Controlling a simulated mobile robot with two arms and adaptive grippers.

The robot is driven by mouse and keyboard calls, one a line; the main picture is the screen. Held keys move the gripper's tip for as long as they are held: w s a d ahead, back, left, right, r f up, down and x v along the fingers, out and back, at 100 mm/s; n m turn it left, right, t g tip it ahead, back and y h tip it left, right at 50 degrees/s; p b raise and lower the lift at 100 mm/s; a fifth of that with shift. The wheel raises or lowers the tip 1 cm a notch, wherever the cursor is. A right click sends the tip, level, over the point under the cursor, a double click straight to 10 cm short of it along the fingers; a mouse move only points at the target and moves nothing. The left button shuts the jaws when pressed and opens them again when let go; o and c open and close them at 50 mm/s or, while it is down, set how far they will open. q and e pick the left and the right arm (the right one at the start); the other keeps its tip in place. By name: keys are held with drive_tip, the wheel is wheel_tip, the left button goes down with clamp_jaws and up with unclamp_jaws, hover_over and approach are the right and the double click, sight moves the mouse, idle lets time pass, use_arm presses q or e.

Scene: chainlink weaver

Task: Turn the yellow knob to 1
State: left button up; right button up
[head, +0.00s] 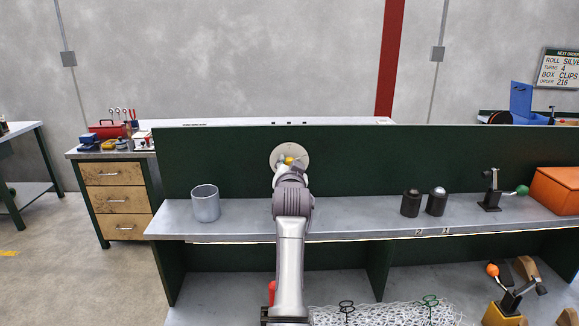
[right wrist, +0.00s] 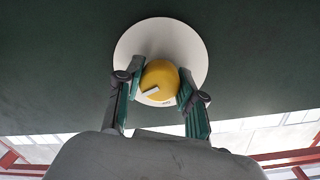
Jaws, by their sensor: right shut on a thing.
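The yellow knob (right wrist: 160,80) sits on a round pale dial plate (right wrist: 135,42) on the dark green panel (head: 400,160). A white pointer bar on the knob slants toward the lower left in the right wrist view. The numbers on the dial are too small to read. My left gripper is not in view.
A grey metal cup (head: 205,204) stands left of my right arm on the grey shelf (head: 350,219). Two dark cylinders (head: 411,203), a green-knobbed lever (head: 492,190) and an orange box (head: 556,190) stand to the right. The shelf between arm and cylinders is clear.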

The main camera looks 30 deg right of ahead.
sight(289, 127)
drive_tip(key=o, duration=1.2)
drive_tip(key=shift+c, duration=0.2)
wheel_tip(289, 127, up, 10)
drive_tip(key=shift+a+f, duration=0.1)
drive_tip(key=shift+f, duration=0.05)
